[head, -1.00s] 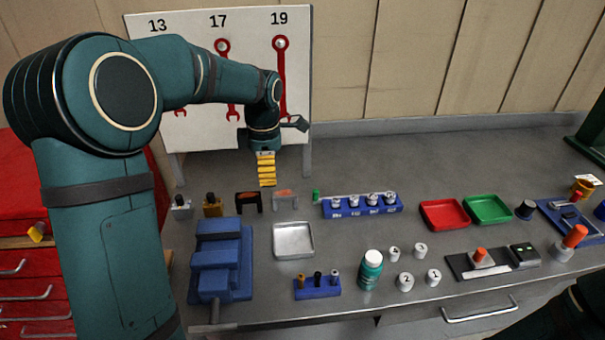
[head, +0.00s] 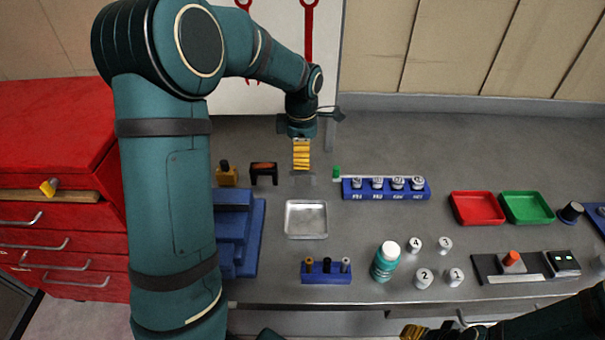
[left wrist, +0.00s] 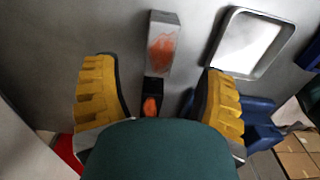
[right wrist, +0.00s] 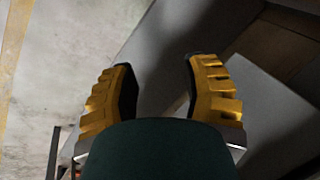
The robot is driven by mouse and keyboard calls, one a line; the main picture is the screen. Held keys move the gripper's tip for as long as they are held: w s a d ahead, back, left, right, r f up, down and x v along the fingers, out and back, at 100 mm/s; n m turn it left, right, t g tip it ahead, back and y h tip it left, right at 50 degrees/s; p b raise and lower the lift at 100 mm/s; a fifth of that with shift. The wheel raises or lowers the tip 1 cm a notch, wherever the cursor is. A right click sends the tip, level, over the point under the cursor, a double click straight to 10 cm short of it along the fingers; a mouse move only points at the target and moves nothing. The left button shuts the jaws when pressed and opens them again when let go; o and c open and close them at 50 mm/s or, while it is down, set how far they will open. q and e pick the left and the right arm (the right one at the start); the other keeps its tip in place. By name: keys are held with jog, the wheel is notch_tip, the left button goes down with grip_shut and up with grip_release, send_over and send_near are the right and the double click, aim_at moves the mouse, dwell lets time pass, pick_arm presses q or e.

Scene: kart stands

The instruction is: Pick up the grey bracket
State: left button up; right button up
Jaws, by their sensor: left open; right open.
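The grey bracket (left wrist: 163,42), with an orange patch on top, stands on the bench. In the left wrist view it lies between and just beyond my open left fingertips (left wrist: 158,66). In the head view only bits of the bracket (head: 311,180) show below my left gripper (head: 302,168), which hangs over it and hides most of it. I cannot tell whether the fingers touch it. My right gripper (right wrist: 158,66) is open and empty, away from the bracket. Only a little of its yellow fingers (head: 412,331) shows at the head view's bottom edge.
A black bracket (head: 264,173) with an orange patch stands just left of the grey one. A metal tray (head: 306,233) is in front, a blue rack (head: 386,195) of labelled jars to the right. A blue vise-like block (head: 235,240) is front left.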

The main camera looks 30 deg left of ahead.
aim_at(302, 174)
pick_arm(q)
notch_tip(302, 174, down, 5)
jog(key=shift+w+f+b, duration=0.1)
jog(key=shift+f+b, duration=0.05)
jog(key=shift+b, duration=0.65)
grip_shut()
